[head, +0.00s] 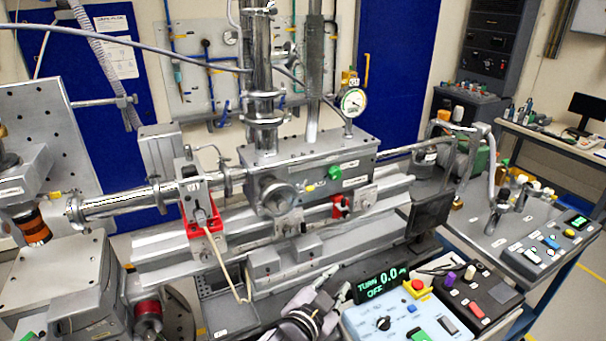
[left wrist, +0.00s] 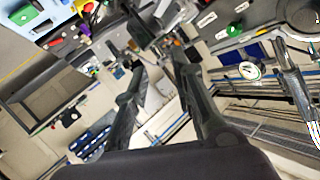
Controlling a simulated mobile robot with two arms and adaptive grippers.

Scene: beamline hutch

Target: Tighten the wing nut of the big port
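The grey metal chamber (head: 320,175) stands on a rail bench in the middle of the head view. A round port (head: 280,198) sits on its front face, and a clamped flange (head: 263,122) rings the vertical tube above. I cannot tell which port is the big one, and no wing nut shows clearly. My left gripper (head: 330,302) is low in the head view, in front of the bench and well apart from both fittings. In the left wrist view its fingers (left wrist: 158,62) are spread with nothing visible between them. My right gripper is not in view.
A red bracket with a hanging cable (head: 207,228) is on the left.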

